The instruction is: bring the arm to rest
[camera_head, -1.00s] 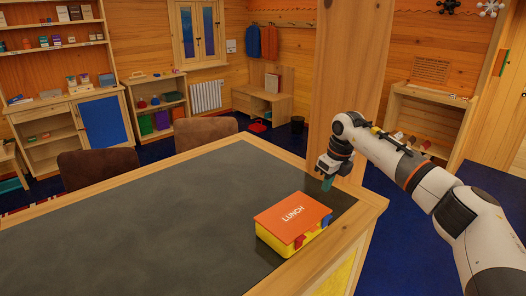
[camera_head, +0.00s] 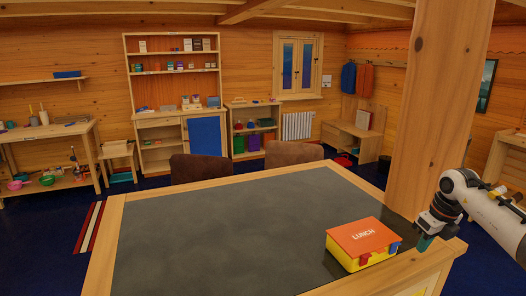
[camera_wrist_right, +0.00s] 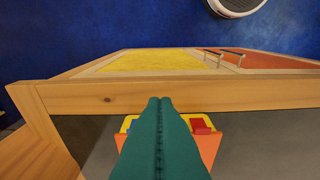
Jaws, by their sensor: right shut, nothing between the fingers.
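My right gripper (camera_head: 425,242) is at the right side of the head view, beside the wooden post and above the table's right edge. Its teal fingers are shut with nothing between them; they also fill the lower middle of the right wrist view (camera_wrist_right: 161,105). A lunch box (camera_head: 362,240) with an orange lid marked LUNCH and a yellow base sits closed on the table, left of the gripper and apart from it. In the right wrist view the lunch box (camera_wrist_right: 208,145) is partly hidden behind the fingers. My left gripper is not in view.
The dark-topped table (camera_head: 220,220) has a wooden rim and is bare apart from the lunch box. A thick wooden post (camera_head: 425,110) rises close to my right gripper. Two brown chairs (camera_head: 293,153) stand at the far side. Shelves line the back wall.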

